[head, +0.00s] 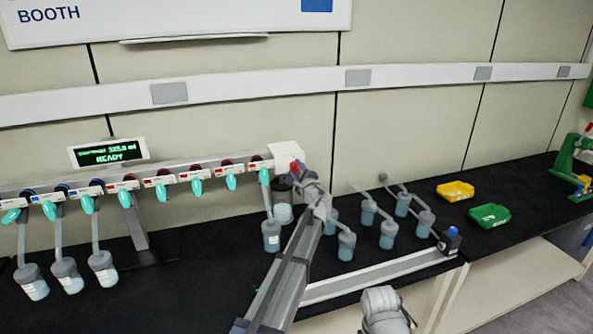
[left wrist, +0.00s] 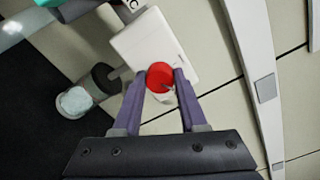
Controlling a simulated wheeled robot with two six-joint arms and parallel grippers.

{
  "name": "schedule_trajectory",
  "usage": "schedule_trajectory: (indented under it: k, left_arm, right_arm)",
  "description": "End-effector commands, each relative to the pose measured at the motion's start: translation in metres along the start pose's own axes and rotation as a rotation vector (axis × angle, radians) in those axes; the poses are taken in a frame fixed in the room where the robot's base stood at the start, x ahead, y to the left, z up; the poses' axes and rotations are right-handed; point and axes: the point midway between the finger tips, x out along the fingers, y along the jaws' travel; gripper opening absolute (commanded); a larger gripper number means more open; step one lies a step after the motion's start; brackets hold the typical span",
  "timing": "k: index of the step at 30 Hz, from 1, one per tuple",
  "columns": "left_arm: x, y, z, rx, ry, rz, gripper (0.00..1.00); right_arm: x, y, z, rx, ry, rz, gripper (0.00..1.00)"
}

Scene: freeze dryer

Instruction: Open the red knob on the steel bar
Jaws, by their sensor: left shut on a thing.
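The red knob (head: 294,166) is on the white end block (head: 287,153) at the right end of the steel bar (head: 150,168). In the left wrist view the red knob (left wrist: 160,76) sits between the two purple fingers of my left gripper (left wrist: 160,88), against the white block (left wrist: 150,45). My left gripper (head: 300,176) is shut on the knob, and its arm reaches up from below in the head view. The fingers hide part of the knob there. Part of my other arm shows at the bottom of the head view, but its gripper is out of view.
Several teal-handled valves (head: 231,182) line the bar, with flasks (head: 271,235) hanging from some. A dark-lidded jar (head: 283,212) is under the block. More flasks (head: 388,235) stand right of my arm. Yellow (head: 455,190) and green (head: 489,215) trays lie farther right. A display (head: 108,152) reads READY.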

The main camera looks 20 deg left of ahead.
Motion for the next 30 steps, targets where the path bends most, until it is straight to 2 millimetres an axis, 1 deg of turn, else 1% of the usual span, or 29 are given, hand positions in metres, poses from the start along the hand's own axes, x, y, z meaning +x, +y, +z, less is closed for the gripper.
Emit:
schedule_trajectory:
  k: [6,15,21,30]
  left_arm:
    - [-0.0011,0.0005,-0.0005,0.189,0.001,0.001,0.00]
    - [-0.0013,0.0005,-0.0005,0.386,0.001,0.001,0.00]
    - [-0.0014,0.0006,-0.0005,0.464,0.001,0.001,0.00]
    - [-0.0015,0.0008,-0.0005,0.506,0.002,0.002,0.00]
  right_arm:
    - [0.0003,0.0000,0.0000,0.000,0.000,0.000,0.50]
    - [0.0003,0.0000,0.0000,0.000,0.000,0.000,0.50]
    - [0.0003,0.0000,0.0000,0.000,0.000,0.000,0.50]
    - [0.0004,0.0000,0.0000,0.000,0.000,0.000,0.50]
